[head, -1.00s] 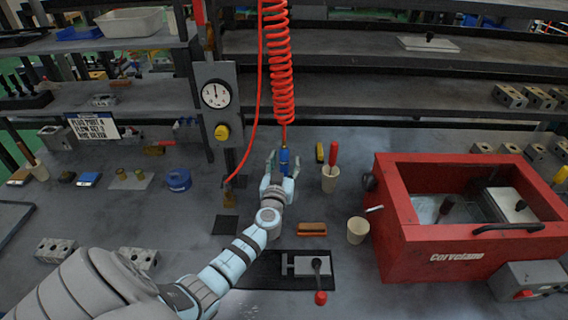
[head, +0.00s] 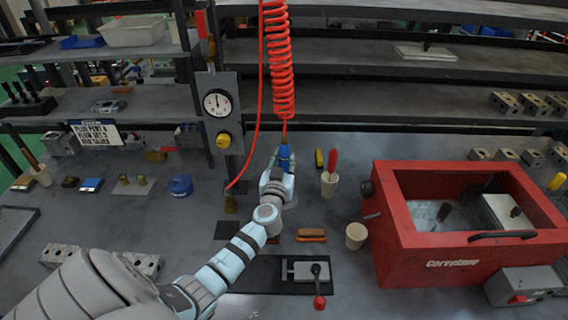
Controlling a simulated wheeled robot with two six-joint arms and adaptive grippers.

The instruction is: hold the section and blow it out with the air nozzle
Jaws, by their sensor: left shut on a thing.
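My left gripper (head: 281,172) is shut on the blue air nozzle (head: 285,154). The nozzle hangs upright at the lower end of the red coiled hose (head: 279,70), over the middle of the bench. The fingers hide the nozzle's lower part. Grey valve sections with holes lie on the bench at lower left, one at the left (head: 62,254) and one beside my arm (head: 143,262). More sections (head: 505,103) stand on the right shelf. I cannot tell which section is the task's. My right gripper is not in view.
A red Corvelane tub (head: 400,255) fills the right side. A clamp with a red-knobbed lever (head: 319,301) sits on a black mat in front. A pressure gauge (head: 216,102) is behind left.

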